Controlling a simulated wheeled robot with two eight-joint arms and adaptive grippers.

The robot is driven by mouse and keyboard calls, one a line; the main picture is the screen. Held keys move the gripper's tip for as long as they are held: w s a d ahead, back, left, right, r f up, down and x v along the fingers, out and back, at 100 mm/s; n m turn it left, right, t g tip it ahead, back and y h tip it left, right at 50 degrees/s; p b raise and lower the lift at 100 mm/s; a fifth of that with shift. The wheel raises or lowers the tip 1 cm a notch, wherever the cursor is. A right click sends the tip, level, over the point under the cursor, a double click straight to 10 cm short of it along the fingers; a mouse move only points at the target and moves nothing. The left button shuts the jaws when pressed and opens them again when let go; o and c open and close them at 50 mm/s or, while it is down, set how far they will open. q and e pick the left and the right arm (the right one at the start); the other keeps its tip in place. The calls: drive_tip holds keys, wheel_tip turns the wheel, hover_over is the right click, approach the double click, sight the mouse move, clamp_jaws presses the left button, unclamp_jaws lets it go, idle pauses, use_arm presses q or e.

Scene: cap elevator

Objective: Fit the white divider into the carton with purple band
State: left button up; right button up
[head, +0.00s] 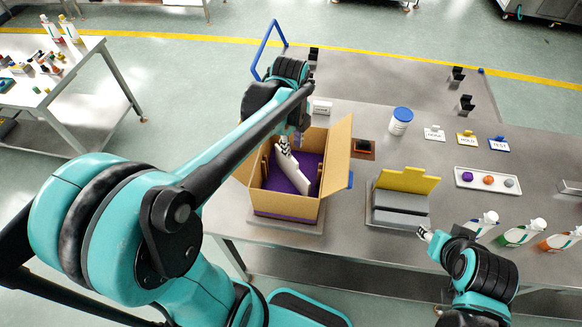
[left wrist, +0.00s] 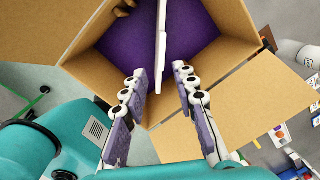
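The open cardboard carton (head: 285,205) stands on the table with a purple band low on its outside and a purple floor inside. The white divider (head: 293,174) is inside it, slanting across the interior in the head view. In the left wrist view the divider (left wrist: 160,45) shows edge-on over the purple floor. My left gripper (left wrist: 156,80) is open at the carton's mouth, its fingers on either side of the divider's near end with gaps on both sides. Whether the divider is fully seated is unclear. My right gripper (head: 424,234) is away to the right; its finger opening is unclear.
The carton's flap (head: 337,152) sticks up on the right. Right of it are a grey holder with a yellow panel (head: 405,181), a white tub (head: 400,121), a tray of coloured balls (head: 487,191) and several bottles (head: 520,235). Small labelled signs (head: 466,139) stand behind.

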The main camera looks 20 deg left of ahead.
use_arm(q)
drive_tip(key=s+d+n+t, duration=0.2)
drive_tip(key=s+n, duration=0.3)
drive_tip(key=n, duration=0.5)
drive_tip(key=s+d+r+n+t, duration=0.1)
drive_tip(key=s+n+t, duration=0.3)
drive_tip(key=n, duration=0.7)
drive_tip(key=shift+s+d+r, duration=0.2)
drive_tip(key=shift+s+d, duration=0.55)
drive_tip(key=shift+s, duration=0.25)
